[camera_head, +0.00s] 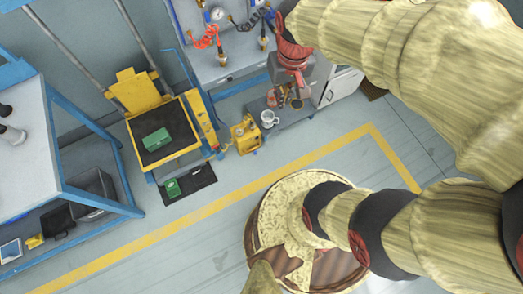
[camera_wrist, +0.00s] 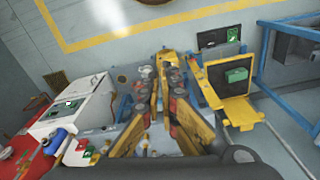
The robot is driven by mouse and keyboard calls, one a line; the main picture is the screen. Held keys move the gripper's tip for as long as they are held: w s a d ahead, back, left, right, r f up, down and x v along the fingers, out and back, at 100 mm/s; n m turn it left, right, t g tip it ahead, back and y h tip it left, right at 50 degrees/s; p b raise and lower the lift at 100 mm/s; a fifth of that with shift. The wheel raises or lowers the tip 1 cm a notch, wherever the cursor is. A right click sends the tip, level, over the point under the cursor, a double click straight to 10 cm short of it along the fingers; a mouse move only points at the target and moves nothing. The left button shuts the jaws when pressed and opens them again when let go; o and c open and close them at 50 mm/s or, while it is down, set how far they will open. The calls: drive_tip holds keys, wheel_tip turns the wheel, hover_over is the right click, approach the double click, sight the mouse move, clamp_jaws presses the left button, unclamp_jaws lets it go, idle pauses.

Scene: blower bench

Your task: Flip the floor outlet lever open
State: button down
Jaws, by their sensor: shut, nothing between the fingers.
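My gripper (camera_head: 292,68) is in front of the wall panel's right side in the head view, above a grey shelf. In the wrist view my gripper (camera_wrist: 163,75) shows with its fingers pointing up the picture, shut and empty. The wall panel (camera_head: 208,75) carries gauges, coiled hoses and two brass valves. One brass valve (camera_head: 221,60) is at its lower left and another (camera_head: 263,43) is nearer my gripper. I cannot tell which part is the floor outlet lever, or its position; my arm and gripper hide part of this area. No touch between my gripper and a lever can be made out.
A yellow lift cart (camera_head: 160,140) bears a green box (camera_head: 157,139). A small yellow unit (camera_head: 245,135) and a white mug (camera_head: 269,118) are near the grey stand. A white cabinet (camera_wrist: 85,100) is left in the wrist view. The floor inside the yellow line (camera_head: 120,253) is largely clear.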

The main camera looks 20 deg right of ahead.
drive_tip(key=w+d+f+m+g+y+b, duration=0.15)
drive_tip(key=w+f, duration=0.25)
drive_tip(key=f, duration=0.7)
drive_tip(key=w+d+f+m+g+b, duration=0.15)
drive_tip(key=w+f, duration=0.25)
drive_tip(key=f, duration=0.6)
drive_tip(key=w+d+f+m+g+y+b, duration=0.1)
drive_tip(key=w+f+b, duration=0.25)
drive_tip(key=f, duration=0.75)
wheel_tip(320, 180, down, 45)
drive_tip(key=d+m+y+b, duration=0.1)
drive_tip(key=m+y+b, duration=0.15)
drive_tip(key=m, duration=0.55)
drive_tip(key=w+d+f+m+t+h, duration=0.2)
drive_tip(key=w+d+m, duration=0.1)
drive_tip(key=w, duration=0.7)
drive_tip(key=shift+w+d+f+m+t+b, duration=0.3)
drive_tip(key=shift+d+m+t+b, duration=0.1)
drive_tip(key=shift+d, duration=0.35)
drive_tip(key=shift+s+f, duration=0.1)
